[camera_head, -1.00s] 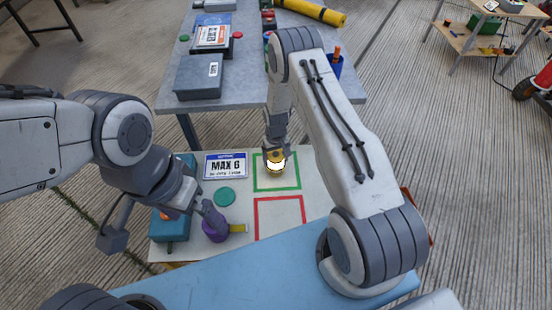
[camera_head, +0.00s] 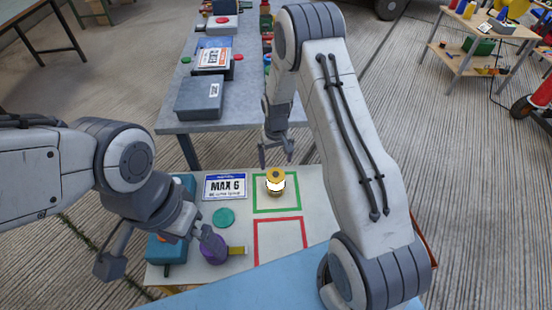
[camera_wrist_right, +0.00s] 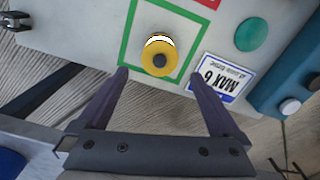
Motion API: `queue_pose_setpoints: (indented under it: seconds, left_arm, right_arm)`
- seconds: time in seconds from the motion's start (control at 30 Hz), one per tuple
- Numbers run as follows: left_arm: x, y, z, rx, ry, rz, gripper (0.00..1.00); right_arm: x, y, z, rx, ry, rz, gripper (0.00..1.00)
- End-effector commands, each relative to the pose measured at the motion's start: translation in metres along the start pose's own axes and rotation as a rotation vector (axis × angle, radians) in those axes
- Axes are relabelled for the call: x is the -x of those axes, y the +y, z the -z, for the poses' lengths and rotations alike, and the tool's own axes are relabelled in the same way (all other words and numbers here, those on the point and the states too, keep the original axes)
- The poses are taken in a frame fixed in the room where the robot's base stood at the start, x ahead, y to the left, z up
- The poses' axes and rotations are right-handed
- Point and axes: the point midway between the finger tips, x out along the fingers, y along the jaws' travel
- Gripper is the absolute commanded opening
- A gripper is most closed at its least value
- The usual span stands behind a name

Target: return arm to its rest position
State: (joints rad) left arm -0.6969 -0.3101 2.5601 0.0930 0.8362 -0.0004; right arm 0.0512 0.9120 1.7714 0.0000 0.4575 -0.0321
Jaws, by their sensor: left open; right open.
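My right gripper (camera_head: 276,157) hangs open and empty beyond the far edge of the white board. A yellow and white round object (camera_head: 275,182) stands inside the green square outline (camera_head: 262,208), apart from the fingers. In the right wrist view the open right gripper (camera_wrist_right: 157,76) has nothing between its fingers, and the yellow object (camera_wrist_right: 159,57) lies just beyond the tips. My left gripper (camera_head: 207,236) is low at the purple round object (camera_head: 213,251), which has a yellow strip beside it. The left fingers are partly hidden; whether they touch it I cannot tell.
The white board (camera_head: 196,272) also bears a red square outline (camera_head: 280,219), a MAX 6 sign (camera_head: 225,186), a green disc (camera_head: 223,217) and a teal box (camera_head: 165,250). A grey table (camera_head: 222,122) with boxes stands behind. A gap separates it from the board.

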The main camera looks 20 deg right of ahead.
Motion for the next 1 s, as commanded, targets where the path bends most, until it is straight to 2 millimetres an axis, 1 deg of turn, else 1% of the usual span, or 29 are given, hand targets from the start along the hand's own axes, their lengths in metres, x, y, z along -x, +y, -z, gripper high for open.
queue_pose_setpoints:
  seconds: [0.1,0.2,0.47,0.57,0.67,0.77,1.0]
  left_arm:
    - [-0.001,0.000,0.000,0.000,0.000,0.000,1.00]
    - [-0.001,0.000,0.000,0.000,0.000,0.000,1.00]
    - [-0.001,0.000,0.000,0.000,0.000,0.000,1.00]
    - [0.000,0.000,0.000,0.000,0.000,0.000,1.00]
    - [0.001,0.000,0.000,0.000,0.000,0.000,1.00]
    - [0.003,0.000,0.000,0.000,0.000,0.000,1.00]
    - [0.008,0.001,0.001,0.000,0.000,0.000,1.00]
  right_arm:
    - [0.008,0.000,0.000,0.000,0.000,0.000,1.00]
    - [0.009,0.000,-0.001,0.000,-0.001,0.000,1.00]
    - [0.009,0.000,-0.001,0.000,-0.001,0.000,1.00]
    - [0.004,0.000,-0.001,0.000,-0.002,0.000,1.00]
    - [-0.007,0.000,-0.001,0.000,-0.004,0.000,1.00]
    - [-0.024,0.000,-0.002,0.000,-0.006,0.000,1.00]
    - [-0.071,0.000,-0.002,0.000,-0.005,0.000,1.00]
